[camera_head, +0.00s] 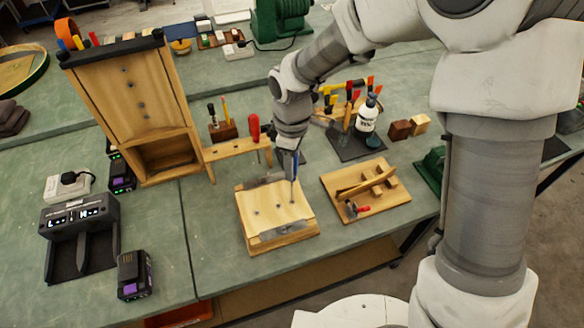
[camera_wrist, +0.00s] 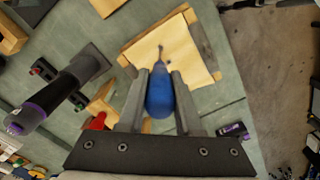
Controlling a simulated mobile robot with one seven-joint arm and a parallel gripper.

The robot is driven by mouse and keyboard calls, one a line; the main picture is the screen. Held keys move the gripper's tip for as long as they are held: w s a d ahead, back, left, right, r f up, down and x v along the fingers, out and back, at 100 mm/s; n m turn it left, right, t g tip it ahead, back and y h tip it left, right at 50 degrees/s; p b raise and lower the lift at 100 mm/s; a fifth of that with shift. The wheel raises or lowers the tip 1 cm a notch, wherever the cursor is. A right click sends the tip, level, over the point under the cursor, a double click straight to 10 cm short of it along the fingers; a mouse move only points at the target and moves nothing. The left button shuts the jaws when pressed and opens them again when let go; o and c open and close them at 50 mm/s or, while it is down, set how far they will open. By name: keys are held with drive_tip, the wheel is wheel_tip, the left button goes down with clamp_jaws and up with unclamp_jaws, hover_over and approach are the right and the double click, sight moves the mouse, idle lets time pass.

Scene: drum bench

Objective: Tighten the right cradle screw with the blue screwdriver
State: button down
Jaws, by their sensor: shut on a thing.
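My gripper (camera_head: 291,152) is shut on the handle of the blue screwdriver (camera_head: 296,158) above the wooden cradle board (camera_head: 262,222). The screwdriver points down, with its thin shaft over the right part of the board. Its tip is at or very near the right screw spot; I cannot tell whether it sits in the screw. A small dark left screw (camera_head: 257,212) shows on the board. In the wrist view, the blue handle (camera_wrist: 160,95) lies between both fingers, and the shaft reaches toward the pale board (camera_wrist: 192,55). The right screw is not clearly visible.
A wooden tray (camera_head: 390,205) with wood pieces and a red-handled tool stands right of the board. Behind are a tool rack (camera_head: 238,150) with a red screwdriver (camera_head: 254,127) and a white bottle (camera_head: 367,115). A charger (camera_head: 82,225) is at left.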

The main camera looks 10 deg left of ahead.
idle(0.3)
drive_tip(key=m+b, duration=0.1)
drive_tip(key=m, duration=0.2)
drive_tip(key=shift+f+b, duration=0.15)
drive_tip(key=shift+b, duration=0.15)
drive_tip(key=shift+m, duration=1.2)
drive_tip(key=shift+b, duration=0.35)
drive_tip(key=shift+m+b, duration=0.3)
drive_tip(key=shift+m, duration=0.3)
drive_tip(key=m+b, duration=0.1)
drive_tip(key=m, duration=0.2)
drive_tip(key=shift+m, duration=0.4)
drive_tip(key=shift+r, duration=0.25)
